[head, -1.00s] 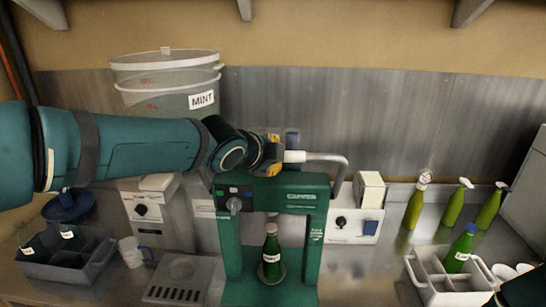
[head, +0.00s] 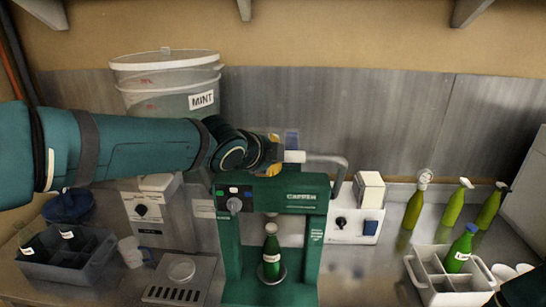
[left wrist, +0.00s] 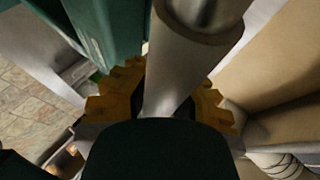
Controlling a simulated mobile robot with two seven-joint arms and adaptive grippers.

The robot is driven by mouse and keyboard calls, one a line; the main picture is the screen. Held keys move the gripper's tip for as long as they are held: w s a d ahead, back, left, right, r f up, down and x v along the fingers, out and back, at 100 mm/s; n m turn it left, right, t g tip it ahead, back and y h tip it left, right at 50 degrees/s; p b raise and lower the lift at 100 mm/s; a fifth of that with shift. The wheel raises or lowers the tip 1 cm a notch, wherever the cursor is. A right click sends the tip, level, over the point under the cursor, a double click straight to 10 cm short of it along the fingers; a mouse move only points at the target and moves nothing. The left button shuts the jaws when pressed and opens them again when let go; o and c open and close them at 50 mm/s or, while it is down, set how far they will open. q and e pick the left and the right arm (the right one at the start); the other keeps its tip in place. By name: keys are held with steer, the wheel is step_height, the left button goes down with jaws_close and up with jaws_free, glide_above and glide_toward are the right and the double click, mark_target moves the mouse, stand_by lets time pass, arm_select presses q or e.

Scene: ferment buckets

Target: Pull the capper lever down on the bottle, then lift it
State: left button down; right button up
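The green bottle (head: 271,255), with a white label and a pale cap area, stands upright under the head of the green capper (head: 283,188). The capper lever (head: 326,160) is a bent metal bar with a pale grip, raised above the capper. My left gripper (head: 274,155) reaches in from the left at the lever's grip end. In the left wrist view its yellow fingers (left wrist: 170,98) lie on both sides of the lever's pale grip (left wrist: 180,62) and look closed around it. My right gripper is out of view; only a dark piece of my right arm shows at the lower right corner.
A grey crate (head: 65,270) and a mug (head: 131,252) are at left. A drip tray (head: 180,282) lies left of the capper. The MINT bucket (head: 165,85) stands behind.

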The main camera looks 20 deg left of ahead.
arm_select(q)
steer(key=shift+d+r, duration=0.1)
steer(key=shift+r, duration=0.15)
steer(key=c, duration=0.8)
jaws_free()
steer(key=shift+s, duration=0.2)
steer(key=shift+o, duration=0.2)
steer(key=shift+w+f, duration=0.1)
steer(key=v, duration=1.2)
steer(key=shift+f, duration=0.1)
